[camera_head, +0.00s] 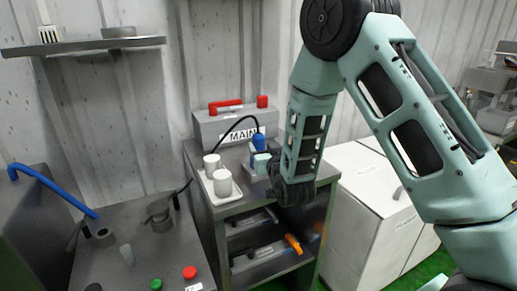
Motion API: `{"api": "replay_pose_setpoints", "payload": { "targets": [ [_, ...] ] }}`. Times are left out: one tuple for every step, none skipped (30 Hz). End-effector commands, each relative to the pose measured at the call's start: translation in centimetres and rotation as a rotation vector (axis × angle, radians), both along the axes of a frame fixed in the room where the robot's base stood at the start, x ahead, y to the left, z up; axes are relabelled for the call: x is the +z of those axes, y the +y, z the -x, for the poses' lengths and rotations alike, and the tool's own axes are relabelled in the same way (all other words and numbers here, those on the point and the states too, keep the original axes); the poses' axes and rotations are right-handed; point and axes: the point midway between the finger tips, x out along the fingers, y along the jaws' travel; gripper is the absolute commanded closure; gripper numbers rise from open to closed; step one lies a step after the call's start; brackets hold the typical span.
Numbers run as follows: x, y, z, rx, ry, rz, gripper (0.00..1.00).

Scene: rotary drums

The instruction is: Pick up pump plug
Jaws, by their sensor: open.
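A blue plug (258,141) with a black cable arching from its top is on the dark bench (232,208), in front of the grey box marked MAIN (238,127). It looks like the pump plug, but no label on it is readable. A small pale block (261,162) is just below it; I cannot tell if it is a socket or part of my gripper. My gripper (277,175) is low over the right side of the bench, close to the right of the blue plug. It is open; its fingers are mostly hidden by its own dark body.
A white tray (234,199) with two white cylinders (223,181) stands left of the plug. Red handles (226,106) top the MAIN box. Tools, one orange-handled (293,243), lie on the lower shelves. White cabinets (365,210) stand right; a bench with buttons (130,240) stands left.

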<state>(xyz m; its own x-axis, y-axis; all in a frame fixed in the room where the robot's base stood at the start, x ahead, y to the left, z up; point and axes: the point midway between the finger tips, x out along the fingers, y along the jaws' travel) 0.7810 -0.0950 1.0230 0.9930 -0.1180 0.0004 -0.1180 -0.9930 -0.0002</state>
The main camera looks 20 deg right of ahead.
Motion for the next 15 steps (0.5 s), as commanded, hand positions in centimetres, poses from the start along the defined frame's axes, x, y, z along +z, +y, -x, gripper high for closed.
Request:
{"api": "replay_pose_setpoints", "payload": {
  "targets": [
    [0.0, 0.0, -0.3, 0.000, 0.001, 0.000, 0.38],
    [0.0, 0.0, -0.5, 0.000, 0.001, 0.001, 0.38],
    [0.1, 0.0, -0.9, 0.000, 0.001, 0.001, 0.38],
    [0.1, 0.0, -1.3, 0.000, 0.000, 0.001, 0.38],
    [0.2, 0.0, -1.8, 0.000, 0.000, 0.001, 0.38],
    [0.2, 0.0, -2.4, 0.000, 0.000, 0.001, 0.38],
    [0.2, 0.1, -2.9, 0.000, 0.000, 0.001, 0.38],
    [0.1, 0.1, -3.3, 0.000, 0.001, 0.001, 0.38],
    [0.0, 0.0, -3.9, -0.001, -0.001, 0.001, 0.38],
    [0.0, -0.1, -4.2, -0.001, 0.000, 0.001, 0.38],
    [0.0, -0.1, -4.6, -0.002, 0.000, 0.001, 0.38],
    [-0.1, -0.2, -4.9, -0.002, 0.000, 0.001, 0.38],
    [-0.1, -0.2, -5.1, -0.002, 0.001, 0.001, 0.38],
    [-0.1, -0.2, -5.2, -0.002, 0.001, 0.001, 0.38],
    [-0.2, -0.2, -5.3, -0.001, 0.000, 0.001, 0.38]
  ]
}}
